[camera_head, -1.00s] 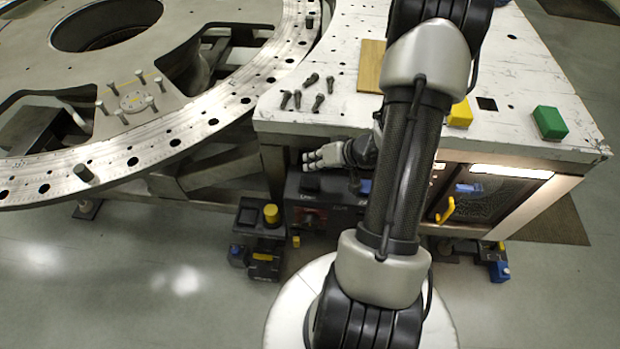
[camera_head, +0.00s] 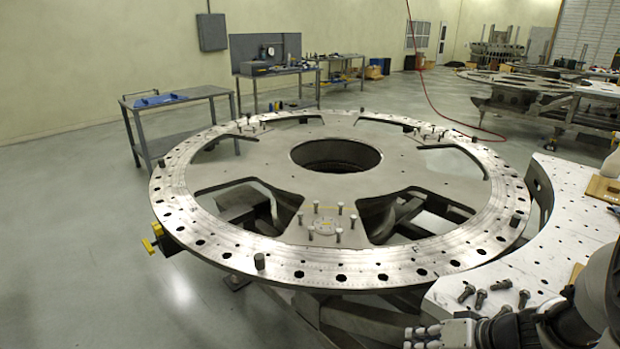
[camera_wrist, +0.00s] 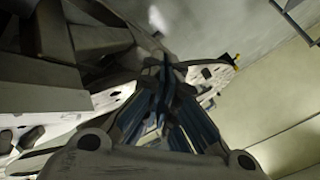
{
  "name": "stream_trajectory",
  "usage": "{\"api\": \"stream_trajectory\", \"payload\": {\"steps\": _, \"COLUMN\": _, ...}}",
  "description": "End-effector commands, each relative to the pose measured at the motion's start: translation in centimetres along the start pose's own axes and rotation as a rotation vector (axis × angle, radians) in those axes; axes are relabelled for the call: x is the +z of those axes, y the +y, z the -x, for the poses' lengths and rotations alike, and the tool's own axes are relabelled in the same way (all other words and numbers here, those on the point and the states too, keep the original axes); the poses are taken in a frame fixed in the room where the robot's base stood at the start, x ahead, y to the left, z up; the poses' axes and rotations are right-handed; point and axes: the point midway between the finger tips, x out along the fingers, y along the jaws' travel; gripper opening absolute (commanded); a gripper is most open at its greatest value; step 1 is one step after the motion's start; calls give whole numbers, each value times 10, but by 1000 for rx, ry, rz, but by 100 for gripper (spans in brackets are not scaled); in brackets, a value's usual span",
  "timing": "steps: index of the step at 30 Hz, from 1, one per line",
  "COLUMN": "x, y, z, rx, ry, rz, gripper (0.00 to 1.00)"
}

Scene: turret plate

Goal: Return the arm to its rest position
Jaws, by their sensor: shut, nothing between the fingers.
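My gripper (camera_head: 424,338) shows at the bottom edge of the head view, right of centre. Its pale fingers point left, in front of the white work table's near edge, and are shut and empty. Part of my arm (camera_head: 592,295) shows at the right edge; the rest is out of view. In the wrist view my gripper's fingers (camera_wrist: 163,95) come together with nothing visible between them. A pale slotted metal structure lies beyond them, and I cannot tell any contact.
The large ring-shaped turret plate (camera_head: 290,268) fills the middle. The white table (camera_head: 545,262) at the right carries several dark bolts (camera_head: 481,298) close behind my gripper. A grey bench (camera_head: 178,98) stands at the back left. Open floor (camera_head: 80,250) lies to the left.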

Motion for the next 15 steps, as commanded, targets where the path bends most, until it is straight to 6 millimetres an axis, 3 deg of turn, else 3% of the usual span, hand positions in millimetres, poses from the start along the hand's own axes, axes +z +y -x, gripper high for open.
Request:
{"api": "stream_trajectory", "payload": {"steps": 1, "x": 4, "y": -33, "z": 6, "rx": -4, "ry": -46, "rz": 49, "gripper": 0}}
{"api": "stream_trajectory", "payload": {"steps": 6, "x": 42, "y": -108, "z": 34, "rx": 50, "ry": -203, "rz": 143, "gripper": 0}}
{"api": "stream_trajectory", "payload": {"steps": 10, "x": 74, "y": -142, "z": 60, "rx": 152, "ry": -273, "rz": 207, "gripper": 0}}
{"api": "stream_trajectory", "payload": {"steps": 15, "x": 104, "y": -158, "z": 99, "rx": 321, "ry": -264, "rz": 271, "gripper": 0}}
